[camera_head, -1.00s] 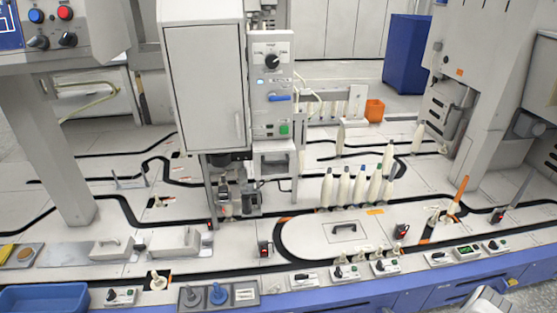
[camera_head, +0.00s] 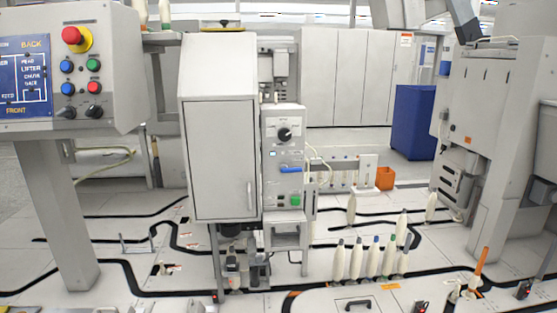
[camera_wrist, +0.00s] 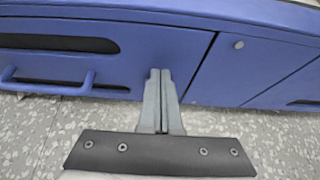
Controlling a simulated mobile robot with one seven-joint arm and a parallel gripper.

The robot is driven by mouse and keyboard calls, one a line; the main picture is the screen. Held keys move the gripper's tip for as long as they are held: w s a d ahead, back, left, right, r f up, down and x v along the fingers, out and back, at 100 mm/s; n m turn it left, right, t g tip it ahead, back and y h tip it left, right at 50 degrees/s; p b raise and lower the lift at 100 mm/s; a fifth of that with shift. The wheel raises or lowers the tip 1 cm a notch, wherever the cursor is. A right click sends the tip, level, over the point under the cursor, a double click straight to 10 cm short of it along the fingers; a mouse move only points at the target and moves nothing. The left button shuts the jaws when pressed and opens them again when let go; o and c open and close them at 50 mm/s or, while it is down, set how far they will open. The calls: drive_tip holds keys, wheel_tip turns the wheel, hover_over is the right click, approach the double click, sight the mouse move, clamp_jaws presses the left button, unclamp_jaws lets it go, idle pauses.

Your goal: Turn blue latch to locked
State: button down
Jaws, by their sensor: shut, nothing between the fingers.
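The blue latch (camera_head: 290,169) is a small blue lever lying nearly level on the grey control panel (camera_head: 284,215) of the machine in the middle of the head view. It sits below a black knob and above a green button. My gripper (camera_wrist: 160,72) shows in the wrist view with its two grey fingers pressed together and nothing between them. It points at the blue cabinet front (camera_wrist: 150,65) below the bench, far from the latch. My gripper is not in the head view now.
The grey machine cabinet (camera_head: 220,160) stands left of the panel. Several bobbins (camera_head: 356,260) stand upright in a row at the lower right. A button box (camera_head: 70,70) with a red knob is at the upper left. An orange bin (camera_head: 385,178) stands behind.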

drive_tip(key=shift+f, duration=0.35)
idle(0.3)
drive_tip(key=shift+d, duration=0.15)
idle(0.7)
idle(0.4)
